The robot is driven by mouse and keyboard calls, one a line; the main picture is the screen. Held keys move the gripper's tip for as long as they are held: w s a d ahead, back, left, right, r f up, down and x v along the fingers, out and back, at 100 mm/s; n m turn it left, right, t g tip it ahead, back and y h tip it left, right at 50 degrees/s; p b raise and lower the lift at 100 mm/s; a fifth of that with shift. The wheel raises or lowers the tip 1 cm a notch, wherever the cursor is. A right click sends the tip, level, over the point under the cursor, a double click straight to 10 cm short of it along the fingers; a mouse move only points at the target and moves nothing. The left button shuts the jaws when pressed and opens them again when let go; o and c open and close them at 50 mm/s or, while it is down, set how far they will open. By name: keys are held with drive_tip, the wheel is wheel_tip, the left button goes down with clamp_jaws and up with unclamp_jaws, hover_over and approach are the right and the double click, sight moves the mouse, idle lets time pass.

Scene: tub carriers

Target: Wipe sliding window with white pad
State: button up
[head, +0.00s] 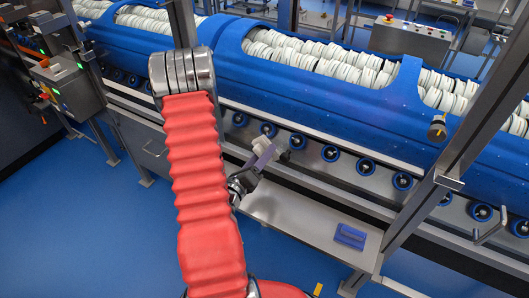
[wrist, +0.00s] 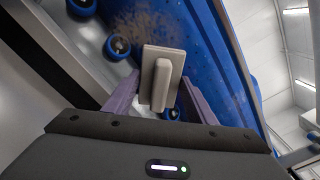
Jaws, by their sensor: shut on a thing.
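The white pad is a pale rectangular block with a raised grip bar; it fills the middle of the wrist view (wrist: 150,55). My gripper (wrist: 158,95) has purple fingers on both sides of the pad's grip bar and is shut on it. In the head view my gripper (head: 264,156) holds the pad (head: 283,155) in front of the roller line, above the steel shelf. The pad's wiping face is turned away from the wrist camera. I cannot make out the sliding window in either view.
Blue tub carriers (head: 225,62) full of white discs stand on a line with blue rollers (head: 330,153). A blue block (head: 350,236) lies on the steel shelf (head: 300,218). A dark post (head: 460,140) rises at right. Blue floor (head: 70,220) is clear at left.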

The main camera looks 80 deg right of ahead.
sight(241, 131)
drive_tip(key=shift+w+d, duration=0.35)
drive_tip(key=shift+w, duration=0.45)
drive_tip(key=shift+w+d, duration=0.3)
drive_tip(key=shift+w, duration=0.5)
drive_tip(key=shift+w, duration=0.1)
drive_tip(key=shift+w+d+r, duration=0.1)
drive_tip(key=shift+w+d, duration=0.35)
drive_tip(key=shift+w, duration=0.35)
drive_tip(key=shift+w+d, duration=0.45)
drive_tip(key=shift+w, duration=0.3)
drive_tip(key=shift+w, duration=0.15)
drive_tip(key=shift+w+d, duration=0.3)
drive_tip(key=shift+w, duration=0.5)
drive_tip(key=shift+w+d, duration=0.3)
drive_tip(key=shift+w, duration=0.45)
drive_tip(key=shift+s+d+r, duration=0.1)
drive_tip(key=shift+d+r, duration=0.05)
drive_tip(key=shift+r, duration=1.2)
